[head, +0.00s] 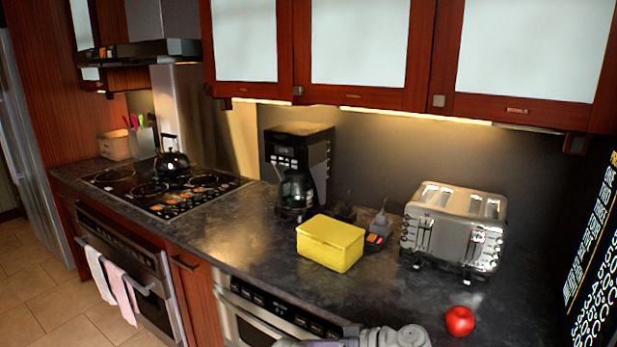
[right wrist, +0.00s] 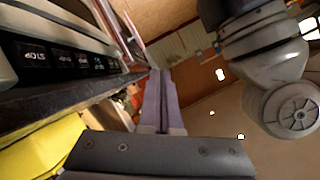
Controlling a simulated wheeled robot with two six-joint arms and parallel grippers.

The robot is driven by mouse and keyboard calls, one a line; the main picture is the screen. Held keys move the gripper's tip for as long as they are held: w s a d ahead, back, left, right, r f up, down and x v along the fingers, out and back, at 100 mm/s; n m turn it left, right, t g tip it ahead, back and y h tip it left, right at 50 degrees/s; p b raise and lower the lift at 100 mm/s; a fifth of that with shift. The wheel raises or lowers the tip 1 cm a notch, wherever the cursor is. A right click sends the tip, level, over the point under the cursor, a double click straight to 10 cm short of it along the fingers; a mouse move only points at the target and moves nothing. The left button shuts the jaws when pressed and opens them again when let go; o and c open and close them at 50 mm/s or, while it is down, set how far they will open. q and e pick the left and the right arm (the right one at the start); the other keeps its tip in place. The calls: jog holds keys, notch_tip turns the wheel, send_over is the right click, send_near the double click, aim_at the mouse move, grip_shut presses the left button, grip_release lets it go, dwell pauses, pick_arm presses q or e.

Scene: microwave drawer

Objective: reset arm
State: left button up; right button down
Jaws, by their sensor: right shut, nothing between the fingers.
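My right gripper (head: 290,342) is at the bottom edge of the head view, in front of the counter and close to the built-in microwave drawer front (head: 268,318). In the right wrist view its fingers (right wrist: 161,105) are together, with nothing between them. The microwave's control panel (right wrist: 65,58) shows at the left of that view, beside the fingers. The drawer's lower part is cut off in the head view. My left gripper is in neither view.
A yellow box (head: 331,243), a coffee maker (head: 297,165), a toaster (head: 455,228) and a red apple (head: 460,321) stand on the dark counter (head: 225,229). A stovetop with a kettle (head: 172,163) is at the left. Cabinets (head: 360,45) hang above.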

jog(key=s+a+f+g+h+p, duration=0.2)
jog(key=s+f+g+h+p, duration=0.1)
jog(key=s+f+g+h, duration=0.3)
jog(key=s+d+m+h+p, duration=0.3)
jog(key=d+h, duration=0.3)
jog(key=h, duration=0.2)
jog(key=shift+s+d+f+t, duration=0.3)
jog(key=shift+s+d+f, duration=0.1)
jog(key=shift+s, duration=0.2)
